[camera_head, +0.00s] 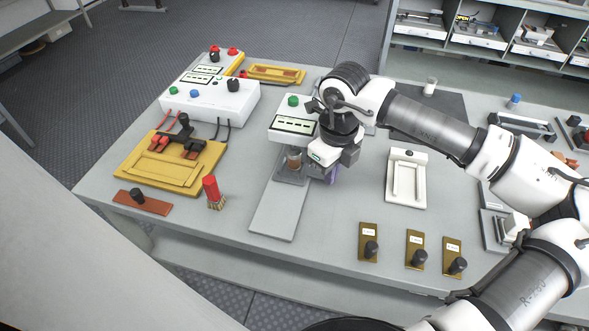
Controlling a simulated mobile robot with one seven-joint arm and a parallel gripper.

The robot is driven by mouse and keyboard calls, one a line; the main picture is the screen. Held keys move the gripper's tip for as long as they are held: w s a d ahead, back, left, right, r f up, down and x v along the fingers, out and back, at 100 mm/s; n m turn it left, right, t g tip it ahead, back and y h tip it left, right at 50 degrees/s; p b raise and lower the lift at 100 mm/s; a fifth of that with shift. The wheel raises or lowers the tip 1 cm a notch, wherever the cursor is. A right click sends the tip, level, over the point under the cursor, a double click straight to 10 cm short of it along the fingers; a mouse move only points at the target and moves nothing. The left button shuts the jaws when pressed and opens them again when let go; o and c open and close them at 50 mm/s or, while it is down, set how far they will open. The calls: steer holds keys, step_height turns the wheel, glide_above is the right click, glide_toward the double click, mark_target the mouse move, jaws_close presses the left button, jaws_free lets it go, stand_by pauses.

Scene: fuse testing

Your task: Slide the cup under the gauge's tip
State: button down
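A small brownish cup-like piece (294,155) stands upright on a dark square base, at the back end of a long grey plate (277,212). Behind it is a white instrument with a green button and a display (294,125), which looks like the gauge. Its tip cannot be made out. My gripper (328,172) points down just to the right of the cup, low over the table. Its fingers are mostly hidden, so I cannot tell whether they are open or touch the cup. A purple patch shows beneath my gripper.
Left are a white box with wired leads (212,100), a yellow fixture (170,165), a red-topped brush-like piece (212,192) and a brown strip with a black knob (142,202). A white tray (406,178) is right. Three brass plates with black knobs (414,248) lie in front.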

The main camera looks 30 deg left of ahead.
steer(key=shift+f, duration=0.5)
steer(key=shift+s+d+b, duration=0.2)
steer(key=shift+s+b, duration=0.3)
steer(key=shift+s, duration=0.15)
steer(key=shift+r, duration=0.15)
steer(key=shift+w+a+r+p, duration=0.1)
steer(key=shift+w+r+p, duration=0.1)
steer(key=shift+r+p, duration=0.35)
step_height(320, 180, up, 7)
steer(key=p, duration=0.2)
steer(key=shift+p, duration=0.35)
